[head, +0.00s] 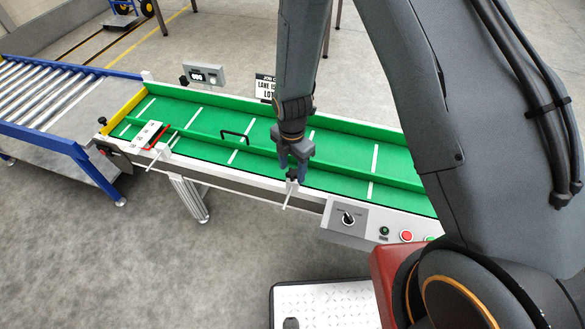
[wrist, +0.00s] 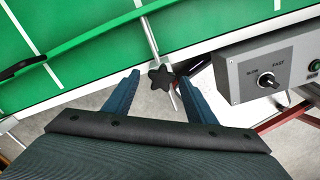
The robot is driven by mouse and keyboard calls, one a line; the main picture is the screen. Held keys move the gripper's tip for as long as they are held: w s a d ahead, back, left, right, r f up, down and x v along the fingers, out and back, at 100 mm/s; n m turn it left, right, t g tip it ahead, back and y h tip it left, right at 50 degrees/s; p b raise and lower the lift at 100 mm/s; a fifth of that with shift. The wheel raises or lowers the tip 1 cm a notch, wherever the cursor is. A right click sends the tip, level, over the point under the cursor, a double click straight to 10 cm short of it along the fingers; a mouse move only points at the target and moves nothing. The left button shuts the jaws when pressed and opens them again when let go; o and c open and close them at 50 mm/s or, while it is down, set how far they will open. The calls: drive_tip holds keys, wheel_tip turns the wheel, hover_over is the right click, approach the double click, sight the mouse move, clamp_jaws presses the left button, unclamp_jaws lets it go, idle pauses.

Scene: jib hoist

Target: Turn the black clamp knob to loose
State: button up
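The black clamp knob (wrist: 160,77) is star-shaped and sits on a thin metal rod at the near edge of the green conveyor (wrist: 85,35). In the head view the knob (head: 292,174) shows small and dark just under my gripper (head: 293,160). In the wrist view my gripper (wrist: 158,80) is open, with one blue finger on each side of the knob. Gaps show between the knob and both fingers. I cannot tell how deep the knob lies between the fingertips. No loose or tight marking shows on the knob.
A grey control box (head: 345,220) with a speed dial and buttons hangs on the conveyor's near side, right of the knob. A green guide rail (head: 205,140) with a black handle (head: 235,136) runs along the belt. A roller conveyor (head: 50,95) stands at left.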

sight(294, 172)
drive_tip(key=shift+d, duration=0.1)
wheel_tip(294, 172, up, 8)
drive_tip(key=shift+f+b, duration=0.15)
drive_tip(key=shift+b, duration=0.25)
idle(0.6)
drive_tip(key=s+d+r+m, duration=1.4)
drive_tip(key=d+r+m, duration=0.2)
drive_tip(key=m, duration=1)
drive_tip(key=shift+s+r+m, duration=0.15)
drive_tip(key=shift+r+m, duration=0.15)
drive_tip(key=shift+r, duration=0.45)
